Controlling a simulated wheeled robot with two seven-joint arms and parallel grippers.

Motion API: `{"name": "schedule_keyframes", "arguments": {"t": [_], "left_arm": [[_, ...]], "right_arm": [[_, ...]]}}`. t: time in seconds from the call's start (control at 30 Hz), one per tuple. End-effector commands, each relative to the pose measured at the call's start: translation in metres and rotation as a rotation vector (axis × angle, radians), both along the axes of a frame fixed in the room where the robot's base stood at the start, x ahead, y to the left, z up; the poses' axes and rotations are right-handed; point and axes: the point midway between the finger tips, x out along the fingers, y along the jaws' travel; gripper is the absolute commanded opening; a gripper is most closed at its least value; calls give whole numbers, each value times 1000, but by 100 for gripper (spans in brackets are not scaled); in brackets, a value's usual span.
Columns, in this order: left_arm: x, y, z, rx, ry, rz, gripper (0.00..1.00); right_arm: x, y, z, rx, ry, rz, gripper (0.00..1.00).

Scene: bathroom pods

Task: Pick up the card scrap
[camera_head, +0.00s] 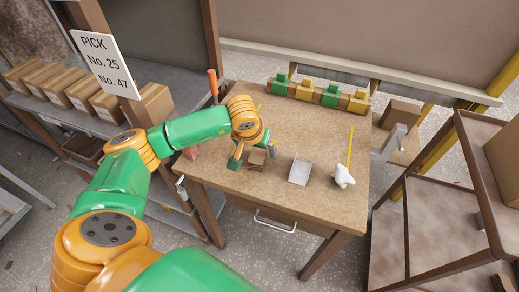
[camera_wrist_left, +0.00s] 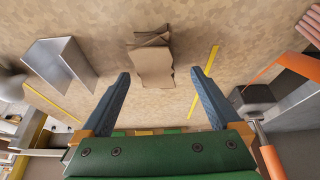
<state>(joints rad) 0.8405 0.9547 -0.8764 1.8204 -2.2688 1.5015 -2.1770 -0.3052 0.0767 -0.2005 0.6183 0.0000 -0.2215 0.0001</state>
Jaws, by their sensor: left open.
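The card scrap (camera_head: 257,157) is a small, creased brown piece lying on the wooden worktable near its front left part. In the left wrist view the card scrap (camera_wrist_left: 153,66) lies beyond and between the fingertips, with its folded end farther away. My left gripper (camera_head: 253,160) is over the scrap, fingers spread on either side of it. In the left wrist view my left gripper (camera_wrist_left: 161,74) is open with nothing held. Whether the fingers touch the table cannot be told. My right gripper is not in view.
A whitish open tray (camera_head: 300,173) and a white crumpled lump (camera_head: 343,176) lie to the right on the worktable (camera_head: 310,125). A yellow strip (camera_head: 350,146) lies by the lump. Green and yellow blocks (camera_head: 329,95) line the back edge. A sign (camera_head: 105,65) stands left.

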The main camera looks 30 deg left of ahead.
Motion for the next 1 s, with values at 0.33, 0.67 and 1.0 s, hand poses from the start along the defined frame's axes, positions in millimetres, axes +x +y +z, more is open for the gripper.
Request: {"name": "schedule_keyframes", "arguments": {"t": [0.33, 0.67, 1.0], "left_arm": [[5, 1, -15, -2, -1, 0, 92], [5, 1, -15, -3, 0, 1, 8], [6, 1, -6, -3, -4, 2, 8]], "right_arm": [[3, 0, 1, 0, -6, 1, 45], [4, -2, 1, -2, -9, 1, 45], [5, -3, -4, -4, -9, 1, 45]]}}
